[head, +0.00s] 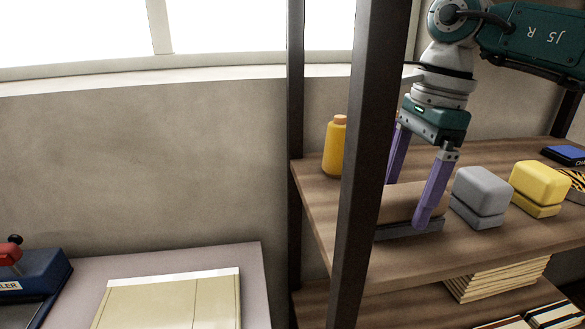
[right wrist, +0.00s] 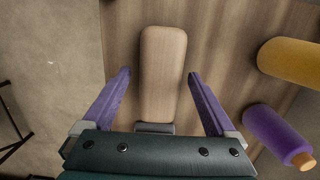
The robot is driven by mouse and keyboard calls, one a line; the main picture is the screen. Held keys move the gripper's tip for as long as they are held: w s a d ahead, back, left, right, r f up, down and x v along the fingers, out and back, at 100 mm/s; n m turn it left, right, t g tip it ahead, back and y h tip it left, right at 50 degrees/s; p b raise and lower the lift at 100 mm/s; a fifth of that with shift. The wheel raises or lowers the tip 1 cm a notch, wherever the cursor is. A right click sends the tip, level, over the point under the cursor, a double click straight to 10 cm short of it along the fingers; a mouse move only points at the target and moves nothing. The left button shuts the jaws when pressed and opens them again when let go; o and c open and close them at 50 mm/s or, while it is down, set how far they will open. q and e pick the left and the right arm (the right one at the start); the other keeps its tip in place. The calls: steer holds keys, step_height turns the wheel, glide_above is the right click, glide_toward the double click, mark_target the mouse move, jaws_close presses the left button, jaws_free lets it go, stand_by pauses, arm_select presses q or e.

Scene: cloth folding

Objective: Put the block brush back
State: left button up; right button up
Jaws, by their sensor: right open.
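The block brush (head: 398,203) has a pale wooden block and a dark grey lower part. It lies on the wooden shelf (head: 320,197), partly behind the dark upright post in the head view. My right gripper (head: 406,203) points down at the brush with its purple fingers spread, one on either side. In the right wrist view the wooden block (right wrist: 163,75) lies between the fingers (right wrist: 158,74), with a gap showing on each side. My right gripper is open and holds nothing. My left gripper is not in view.
A yellow bottle (head: 335,147) stands behind the brush. A grey block (head: 480,196) and a yellow block (head: 540,186) sit to its right. The dark shelf post (head: 366,165) rises in front. Books (head: 497,279) lie on the lower shelf. A table (head: 257,280) is at left.

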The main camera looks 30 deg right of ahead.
mark_target(417, 189)
step_height(417, 189, up, 12)
steer(key=d+b, duration=0.1)
steer(key=shift+s+d, duration=0.2)
